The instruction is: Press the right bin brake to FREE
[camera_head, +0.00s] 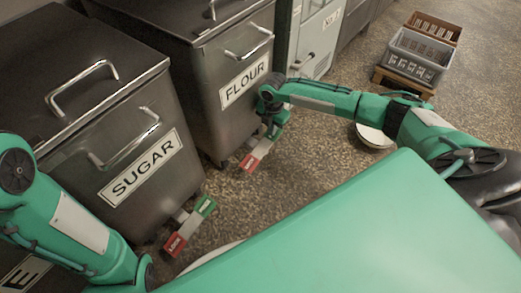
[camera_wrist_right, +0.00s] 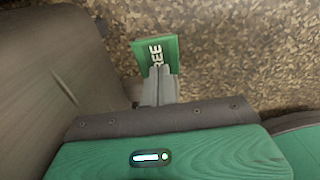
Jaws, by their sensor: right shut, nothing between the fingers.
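The right bin, labelled FLOUR (camera_head: 200,65), is a grey steel bin. Its brake pedal juts out near the floor, with a red end (camera_head: 249,163) towards me and a pale middle. Its green FREE end is covered by my gripper in the head view but shows in the wrist view (camera_wrist_right: 143,55). My right gripper (camera_head: 270,136) is shut and empty, pointing down at the FREE end. Its fingertips (camera_wrist_right: 159,72) overlap the plate's edge in the wrist view; I cannot tell whether they touch it. My left arm is at the lower left; its gripper is out of view.
The SUGAR bin (camera_head: 75,120) stands left of the FLOUR bin, with its own red and green pedal (camera_head: 189,226). Part of another bin shows at the lower left. Stacked crates (camera_head: 418,62) stand at the upper right. A round white thing (camera_head: 374,136) lies near my right arm. Speckled floor is open between.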

